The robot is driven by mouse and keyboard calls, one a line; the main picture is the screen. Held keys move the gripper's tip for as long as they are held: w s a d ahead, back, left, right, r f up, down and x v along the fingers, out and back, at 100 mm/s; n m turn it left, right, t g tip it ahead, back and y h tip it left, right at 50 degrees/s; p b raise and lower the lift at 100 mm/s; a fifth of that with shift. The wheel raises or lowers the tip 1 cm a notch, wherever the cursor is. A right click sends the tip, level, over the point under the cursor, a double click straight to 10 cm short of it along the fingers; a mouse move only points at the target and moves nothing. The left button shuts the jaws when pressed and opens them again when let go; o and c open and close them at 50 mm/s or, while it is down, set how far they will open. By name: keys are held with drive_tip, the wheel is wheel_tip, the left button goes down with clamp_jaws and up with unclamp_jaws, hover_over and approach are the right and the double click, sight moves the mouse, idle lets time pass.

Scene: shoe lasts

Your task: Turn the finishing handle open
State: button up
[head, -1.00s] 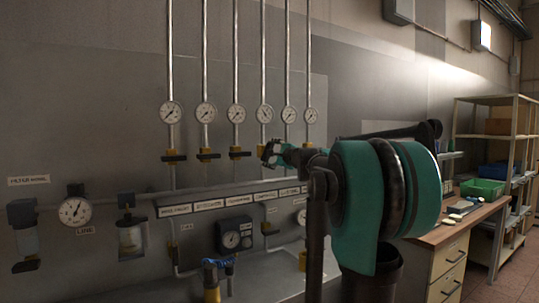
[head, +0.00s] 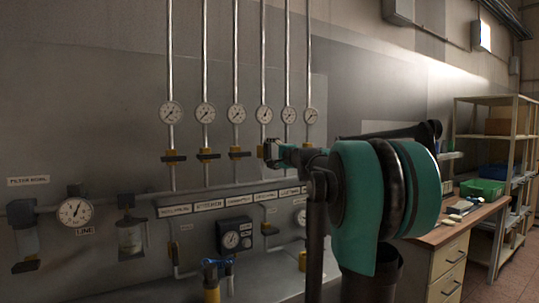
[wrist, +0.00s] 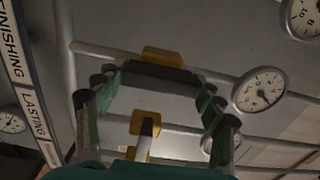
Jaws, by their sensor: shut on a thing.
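The finishing handle is a dark bar (wrist: 162,76) on a yellow valve body (wrist: 165,54). In the wrist view the bar lies between my fingertips, roughly in line with its pipe. My gripper (wrist: 156,90) is shut on it, one finger at each end. In the head view my gripper (head: 270,152) is at the fourth riser from the left and hides most of the handle. The FINISHING label (wrist: 10,42) shows at the left of the wrist view. The gauge on this riser (head: 265,114) is above my gripper.
A neighbouring yellow valve (wrist: 145,122) has its handle crosswise to its pipe, close below my fingers. Three dark handles on the left risers, such as the third one (head: 239,154), lie crosswise. A workbench (head: 455,235) and shelves (head: 497,150) stand at right.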

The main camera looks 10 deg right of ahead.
drive_tip(key=o, duration=1.2)
drive_tip(key=shift+c, duration=0.2)
drive_tip(key=v, duration=1.2)
